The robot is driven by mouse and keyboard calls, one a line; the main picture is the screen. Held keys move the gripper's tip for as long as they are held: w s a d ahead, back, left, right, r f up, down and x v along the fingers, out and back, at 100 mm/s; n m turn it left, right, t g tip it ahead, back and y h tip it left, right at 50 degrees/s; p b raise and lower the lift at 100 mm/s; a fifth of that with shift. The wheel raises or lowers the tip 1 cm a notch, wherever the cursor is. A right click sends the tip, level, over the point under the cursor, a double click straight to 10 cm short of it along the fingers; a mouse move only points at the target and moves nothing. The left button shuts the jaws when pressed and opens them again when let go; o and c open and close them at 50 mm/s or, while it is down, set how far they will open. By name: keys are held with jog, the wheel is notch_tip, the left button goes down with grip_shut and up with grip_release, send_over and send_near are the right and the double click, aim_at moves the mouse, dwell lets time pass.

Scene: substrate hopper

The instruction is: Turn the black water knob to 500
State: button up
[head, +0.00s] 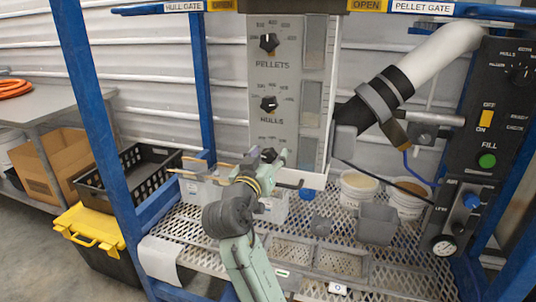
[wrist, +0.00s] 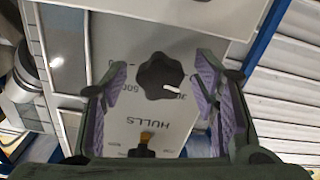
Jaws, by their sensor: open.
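The black water knob (wrist: 160,76) is a lobed dial on the grey panel, seen upside down in the wrist view. Its white pointer is turned to the picture's lower right, towards a partly hidden number. The 500 mark is on its left. My gripper (wrist: 159,80) is open, with one purple-padded finger on each side of the knob. A gap shows on both sides; whether a pad touches cannot be told. In the head view my gripper (head: 270,168) is at the panel's lower part and mostly hides this knob.
The hulls knob (head: 268,103) and pellets knob (head: 269,42) are above on the same panel. Windows line the panel's right side. Two white buckets (head: 358,188) and a grey bin (head: 377,224) stand on the mesh shelf to the right. Blue posts (head: 90,100) frame the station.

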jog(key=c, duration=1.2)
jog(key=shift+o, duration=0.2)
